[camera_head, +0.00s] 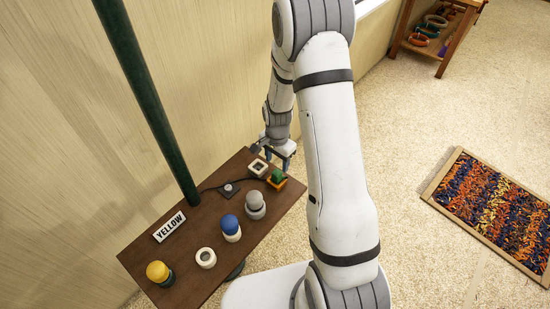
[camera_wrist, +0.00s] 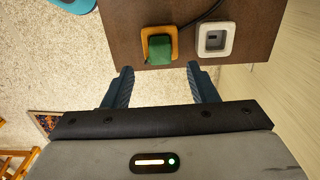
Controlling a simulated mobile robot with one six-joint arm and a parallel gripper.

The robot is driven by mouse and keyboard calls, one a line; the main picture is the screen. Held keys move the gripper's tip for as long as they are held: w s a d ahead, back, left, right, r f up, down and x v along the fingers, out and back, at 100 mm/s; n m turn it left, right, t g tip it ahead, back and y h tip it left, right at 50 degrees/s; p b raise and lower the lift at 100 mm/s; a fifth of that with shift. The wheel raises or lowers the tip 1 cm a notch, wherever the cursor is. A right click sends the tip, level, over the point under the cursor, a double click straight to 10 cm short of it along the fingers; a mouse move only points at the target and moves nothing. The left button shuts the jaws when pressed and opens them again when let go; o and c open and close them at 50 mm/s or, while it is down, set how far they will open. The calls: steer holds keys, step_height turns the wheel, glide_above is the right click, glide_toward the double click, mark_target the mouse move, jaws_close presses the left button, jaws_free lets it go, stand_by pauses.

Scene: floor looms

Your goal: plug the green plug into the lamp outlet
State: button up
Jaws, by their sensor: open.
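The green plug (camera_head: 278,174) sits in an orange square holder (camera_head: 277,185) near the table's far right end. It also shows in the wrist view as a green block (camera_wrist: 160,51) tilted over the orange rim (camera_wrist: 145,37). A white square outlet (camera_head: 258,167) with a dark opening lies just left of it; in the wrist view this outlet (camera_wrist: 203,38) is to the right of the plug. I cannot tell from its looks alone whether it is the lamp outlet. My gripper (camera_wrist: 160,68) is open and empty, its fingers spread on either side of the plug's line, apart from it.
A dark cable runs by a small grey piece (camera_head: 228,189). A green pole and wall stand behind.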

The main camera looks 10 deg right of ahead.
mark_target(277, 172)
steer(key=shift+f+b, duration=2.2)
steer(key=shift+f, duration=1.7)
steer(key=shift+c, duration=0.5)
steer(key=shift+r, duration=0.1)
jaws_close()
steer(key=shift+w, duration=0.1)
steer(key=shift+r+p, duration=1.55)
steer(key=shift+r, duration=1.05)
